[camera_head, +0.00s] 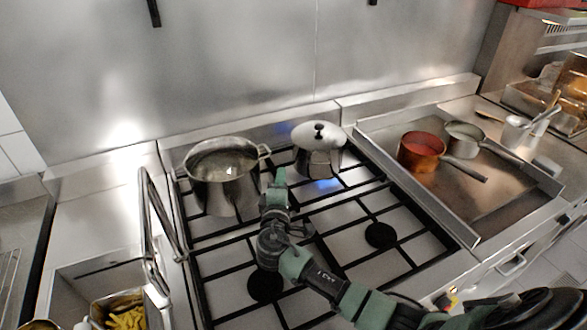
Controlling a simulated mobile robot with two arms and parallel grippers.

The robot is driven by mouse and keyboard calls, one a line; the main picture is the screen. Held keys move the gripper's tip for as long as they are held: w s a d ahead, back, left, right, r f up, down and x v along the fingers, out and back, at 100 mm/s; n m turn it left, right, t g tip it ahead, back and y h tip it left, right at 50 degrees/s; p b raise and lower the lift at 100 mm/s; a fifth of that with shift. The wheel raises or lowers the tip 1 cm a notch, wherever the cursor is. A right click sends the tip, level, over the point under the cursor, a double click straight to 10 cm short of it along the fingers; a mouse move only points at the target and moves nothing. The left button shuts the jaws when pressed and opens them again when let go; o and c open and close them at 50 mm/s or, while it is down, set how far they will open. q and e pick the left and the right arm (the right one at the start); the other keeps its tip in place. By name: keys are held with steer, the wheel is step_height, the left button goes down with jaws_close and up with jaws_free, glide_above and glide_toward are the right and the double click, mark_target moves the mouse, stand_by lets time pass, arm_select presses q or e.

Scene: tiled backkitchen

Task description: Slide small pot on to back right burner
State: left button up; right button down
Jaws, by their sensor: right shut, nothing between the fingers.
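The small pot (318,160) is silver, with a shiny lid and a black knob. It stands upright at the back of the gas hob (345,215), right of the large pot. The burner beneath it is hidden, so I cannot tell how well it is centred. My right gripper (279,180) is shut and empty. It is between the two pots, just left of the small pot and close to the large pot's handle. I cannot tell whether it touches either. My left gripper is not in view.
A large open steel pot (222,185) stands at the back left of the hob. The front left burner (265,285) and front right burner (380,235) are bare. A copper pan (420,152) and a steel pan (465,138) sit on the recessed tray at the right.

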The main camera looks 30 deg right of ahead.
mark_target(297, 155)
steer(key=w+d+f+b, duration=0.1)
steer(key=w+b, duration=0.1)
steer(key=w+d+f+b, duration=0.2)
steer(key=w, duration=0.1)
steer(key=w+d+f+b, duration=0.1)
steer(key=w+b, duration=0.1)
steer(key=w, duration=0.1)
steer(key=shift+w+d+f+b, duration=0.1)
steer(key=shift+d+f+b, duration=0.2)
steer(key=shift+d+b, duration=0.05)
steer(key=d, duration=0.1)
steer(key=d+p, duration=0.1)
steer(key=d, duration=0.2)
steer(key=shift+s+r+p, duration=0.2)
steer(key=shift+r+p, duration=0.05)
steer(key=shift+p, duration=0.1)
steer(key=shift+d, duration=0.1)
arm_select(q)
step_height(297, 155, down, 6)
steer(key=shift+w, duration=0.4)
arm_select(e)
steer(key=shift+f, duration=0.1)
